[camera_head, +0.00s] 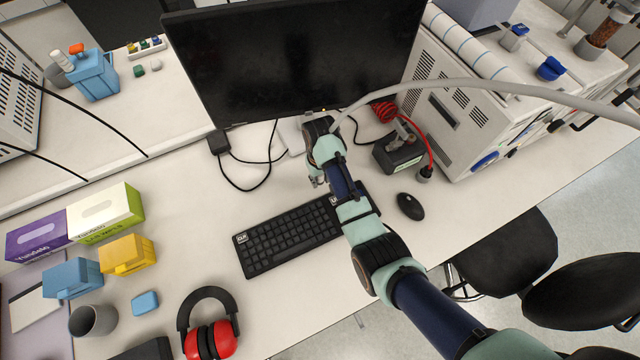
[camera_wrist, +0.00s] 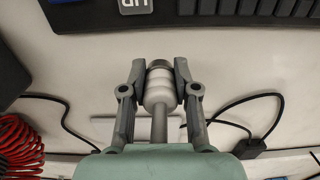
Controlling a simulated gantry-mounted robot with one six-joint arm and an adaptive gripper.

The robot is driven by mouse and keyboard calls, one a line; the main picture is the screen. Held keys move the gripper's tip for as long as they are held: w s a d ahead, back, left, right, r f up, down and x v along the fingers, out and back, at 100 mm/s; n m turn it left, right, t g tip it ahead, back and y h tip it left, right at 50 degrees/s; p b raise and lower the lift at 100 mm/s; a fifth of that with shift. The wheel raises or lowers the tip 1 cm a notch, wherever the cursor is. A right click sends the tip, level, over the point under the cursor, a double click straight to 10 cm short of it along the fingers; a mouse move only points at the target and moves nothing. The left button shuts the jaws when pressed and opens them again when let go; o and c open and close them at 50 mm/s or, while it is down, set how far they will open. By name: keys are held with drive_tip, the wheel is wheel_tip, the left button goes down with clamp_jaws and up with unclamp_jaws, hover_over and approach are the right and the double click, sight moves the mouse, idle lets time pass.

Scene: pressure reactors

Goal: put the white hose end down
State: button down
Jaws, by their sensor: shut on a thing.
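The white hose (camera_head: 480,87) arcs in the head view from the right edge over the white instrument to my wrist. In the wrist view its pale ribbed end (camera_wrist: 160,92) with a grey tip sits between both fingers of my gripper (camera_wrist: 160,70). The fingers are shut on it from both sides. A thin grey stem runs back from it toward my palm. In the head view my gripper (camera_head: 317,181) is over the desk, just behind the keyboard; the hose end is too small to make out there. Its height above the desk is hard to tell.
The black keyboard (camera_head: 285,240) lies in front of my gripper, the mouse (camera_head: 410,206) to its right. Behind stand the monitor (camera_head: 295,60) and black cables. A black-and-grey device (camera_head: 398,152) with a red coiled cable (camera_head: 383,110) is at right.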

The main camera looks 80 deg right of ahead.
sight(320, 189)
drive_tip(key=shift+f+b, duration=0.45)
drive_tip(key=shift+f, duration=1.8)
drive_tip(key=shift+f, duration=0.15)
drive_tip(key=c, duration=0.9)
unclamp_jaws()
drive_tip(key=shift+o, duration=0.2)
wheel_tip(320, 189, up, 12)
drive_tip(key=shift+r+p, duration=0.2)
drive_tip(key=shift+p, duration=1)
drive_tip(key=shift+w, duration=0.15)
